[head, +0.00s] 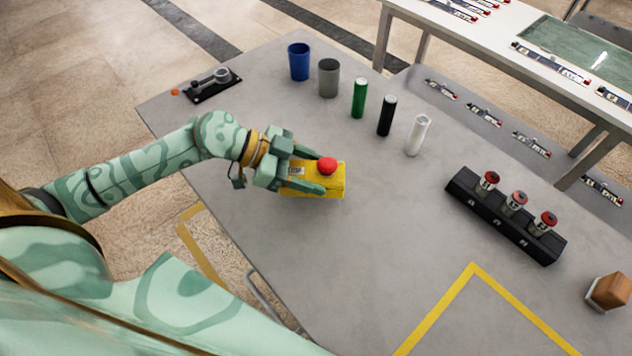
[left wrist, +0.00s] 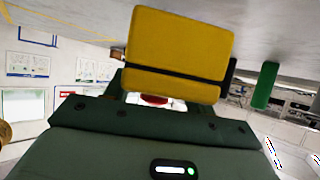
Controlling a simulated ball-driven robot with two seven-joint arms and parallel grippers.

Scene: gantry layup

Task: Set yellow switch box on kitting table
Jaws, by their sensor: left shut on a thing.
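The yellow switch box (head: 335,188) with a red button on top is at my left gripper (head: 308,178), over the left middle part of the grey kitting table (head: 330,268). My left gripper is shut on it, with the fingers on either side. In the left wrist view the yellow switch box (left wrist: 180,48) fills the upper middle, with a dark line across it. I cannot tell for sure whether its underside touches the table. My right gripper is not in view.
A blue cup (head: 299,62), a grey cup (head: 329,78) and green (head: 359,98), black (head: 386,116) and white (head: 417,135) cylinders stand behind the box. A black rack (head: 505,215) stands right. A yellow taped corner (head: 473,268) marks the front; the table between is clear.

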